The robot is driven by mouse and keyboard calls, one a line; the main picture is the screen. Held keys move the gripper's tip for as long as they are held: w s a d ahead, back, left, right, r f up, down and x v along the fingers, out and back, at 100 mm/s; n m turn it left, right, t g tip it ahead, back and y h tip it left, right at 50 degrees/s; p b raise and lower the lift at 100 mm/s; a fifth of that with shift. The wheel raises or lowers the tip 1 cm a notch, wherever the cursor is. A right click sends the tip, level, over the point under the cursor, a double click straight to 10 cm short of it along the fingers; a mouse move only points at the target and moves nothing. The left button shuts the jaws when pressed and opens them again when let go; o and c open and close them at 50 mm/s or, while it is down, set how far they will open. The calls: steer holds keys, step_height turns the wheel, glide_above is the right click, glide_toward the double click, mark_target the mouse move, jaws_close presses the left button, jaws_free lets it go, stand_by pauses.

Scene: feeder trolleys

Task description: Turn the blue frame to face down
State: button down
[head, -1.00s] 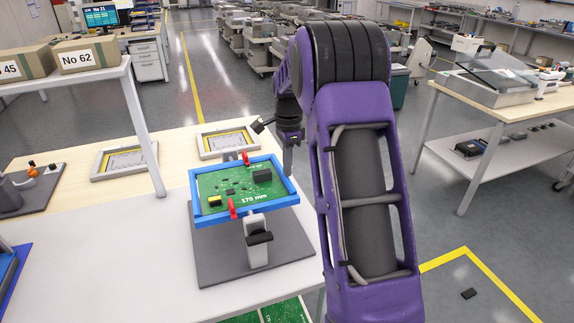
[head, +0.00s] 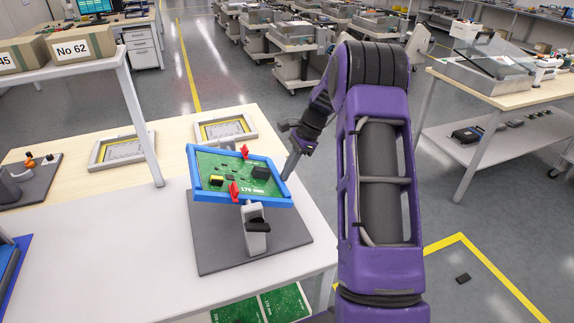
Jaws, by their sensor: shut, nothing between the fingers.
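The blue frame (head: 270,203) holds a green circuit board (head: 226,174), its component side showing upward. It hangs between two grey posts on a dark grey base plate (head: 213,256), with red clips (head: 234,191) at its front and back edges. The frame is tilted, left side raised and right side lowered. My gripper (head: 289,172) is at the frame's right edge, fingers shut and pointing down. It looks close to or touching that edge; I cannot tell which. The frame's underside is hidden.
A front post with a black knob (head: 257,226) stands before the frame. Two grey framed panels (head: 122,150) lie behind on the bench. A shelf with boxes (head: 78,48) is at left. White bench top (head: 120,270) is clear left of the base. Green boards lie below the bench edge.

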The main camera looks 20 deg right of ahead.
mark_target(283, 184)
steer(key=shift+a+f+y+b, duration=0.2)
steer(key=shift+f+y, duration=0.45)
steer(key=shift+f, duration=0.15)
steer(key=shift+a+f+y+b, duration=0.15)
steer(key=shift+a+f+y, duration=0.05)
steer(key=shift+f+y, duration=0.55)
steer(key=shift+a+f+y+b, duration=0.2)
steer(key=shift+f+y, duration=0.4)
steer(key=shift+f, duration=0.25)
steer(key=shift+a+f+y+b, duration=0.5)
steer(key=shift+f+y, duration=0.2)
steer(key=shift+f, duration=0.05)
steer(key=shift+a+f+y+b, duration=0.45)
steer(key=shift+f+y+b, duration=0.05)
steer(key=shift+f+y, duration=0.25)
steer(key=shift+a+f+y+b, duration=0.8)
steer(key=shift+a+f+y, duration=0.1)
steer(key=shift+a+y, duration=0.2)
steer(key=shift+f+b+x, duration=0.15)
steer(key=shift+b+x, duration=0.1)
steer(key=shift+x, duration=0.55)
steer(key=shift+f+b+x, duration=0.15)
steer(key=shift+b+x, duration=0.1)
steer(key=shift+x, duration=0.6)
steer(key=shift+d, duration=0.1)
